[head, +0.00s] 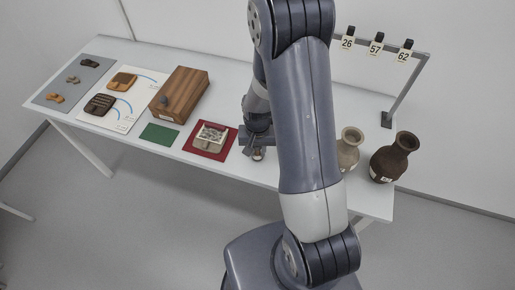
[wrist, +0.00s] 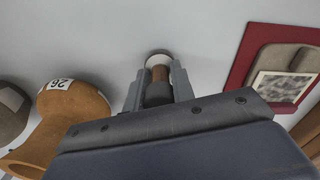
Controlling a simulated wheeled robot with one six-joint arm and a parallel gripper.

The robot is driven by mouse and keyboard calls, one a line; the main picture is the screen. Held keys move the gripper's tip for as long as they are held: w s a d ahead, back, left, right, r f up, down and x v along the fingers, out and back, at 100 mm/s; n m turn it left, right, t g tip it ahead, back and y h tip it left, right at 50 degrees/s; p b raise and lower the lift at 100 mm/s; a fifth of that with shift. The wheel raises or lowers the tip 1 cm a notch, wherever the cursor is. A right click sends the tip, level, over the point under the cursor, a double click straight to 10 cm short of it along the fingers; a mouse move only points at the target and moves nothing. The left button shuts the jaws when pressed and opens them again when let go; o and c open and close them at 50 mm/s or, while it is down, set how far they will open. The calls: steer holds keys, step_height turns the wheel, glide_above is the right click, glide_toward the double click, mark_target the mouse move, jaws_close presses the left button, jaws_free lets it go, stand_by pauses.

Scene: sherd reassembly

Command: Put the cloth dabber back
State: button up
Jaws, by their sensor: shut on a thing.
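My gripper (wrist: 157,88) is shut on the cloth dabber, whose brown handle (wrist: 160,73) stands between the fingers in the wrist view. A pale round shape (wrist: 158,55) shows beyond the handle; I cannot tell whether it is the dabber's cloth end or a small dish under it. In the head view my gripper (head: 257,150) is low over the front part of the table, right of the red mat (head: 190,150). The dabber is mostly hidden there, and its contact with the table cannot be told.
A tan jar (head: 348,150) and a dark brown jar (head: 395,157) stand to the right. A pale tray (head: 211,137) sits on the red mat. A green mat (head: 159,134), wooden box (head: 182,92) and sherd sheet (head: 146,84) lie left. A tag rack (head: 405,93) stands behind.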

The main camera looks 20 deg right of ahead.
steer(key=shift+f, duration=0.2)
steer(key=o, duration=1)
steer(key=shift+r, duration=0.1)
steer(key=shift+r, duration=0.1)
step_height(320, 180, up, 12)
steer(key=shift+r, duration=0.1)
